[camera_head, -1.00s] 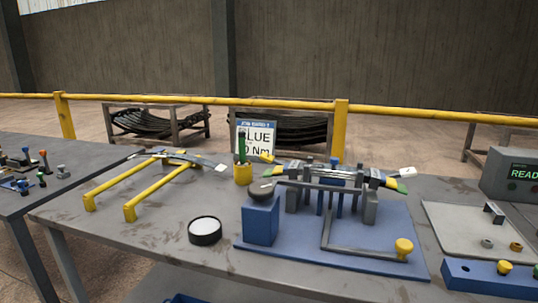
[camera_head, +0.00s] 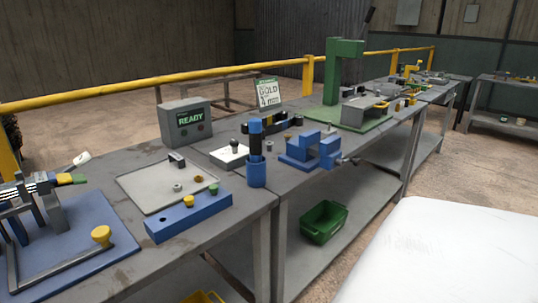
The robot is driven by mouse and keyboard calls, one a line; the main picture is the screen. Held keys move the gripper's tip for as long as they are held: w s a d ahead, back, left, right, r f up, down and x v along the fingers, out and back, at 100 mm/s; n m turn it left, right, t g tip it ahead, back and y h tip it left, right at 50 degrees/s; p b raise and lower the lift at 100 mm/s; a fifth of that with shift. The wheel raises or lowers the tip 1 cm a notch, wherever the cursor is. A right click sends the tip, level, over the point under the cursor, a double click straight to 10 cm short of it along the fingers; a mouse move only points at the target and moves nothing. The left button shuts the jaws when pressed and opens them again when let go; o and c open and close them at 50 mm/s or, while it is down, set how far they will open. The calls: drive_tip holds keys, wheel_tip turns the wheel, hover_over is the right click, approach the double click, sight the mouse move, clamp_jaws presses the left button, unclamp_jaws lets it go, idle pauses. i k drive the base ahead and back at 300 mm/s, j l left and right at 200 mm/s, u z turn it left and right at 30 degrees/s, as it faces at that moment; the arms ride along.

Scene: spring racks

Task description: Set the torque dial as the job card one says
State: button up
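I cannot make out a torque dial for certain in the camera_head view. Job card one is not in this view. Another card (camera_head: 268,95) stands at the back of the bench and reads "GOLD" and "4 mm"; its heading is too small to read. A grey box (camera_head: 185,122) with a lit "READY" display and small round buttons stands at the bench's back edge. A dark tool with a blue grip (camera_head: 256,135) stands upright in a blue cup (camera_head: 256,172). My gripper is not in view.
A blue fixture plate (camera_head: 85,245) with a yellow knob (camera_head: 101,236) lies at left. A blue block (camera_head: 190,217) holds small knobs. A blue vise (camera_head: 310,148) and a green press (camera_head: 343,75) stand farther right. A green bin (camera_head: 324,222) sits on the lower shelf.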

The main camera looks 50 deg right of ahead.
sight(234, 143)
drive_tip(key=z, duration=1.3)
drive_tip(key=u, duration=1.2)
drive_tip(key=i+j+u, duration=0.2)
drive_tip(key=j+u, duration=0.15)
drive_tip(key=j, duration=0.25)
drive_tip(key=l, duration=0.6)
drive_tip(key=k+l, duration=0.15)
drive_tip(key=l, duration=1)
drive_tip(key=k+u, duration=0.05)
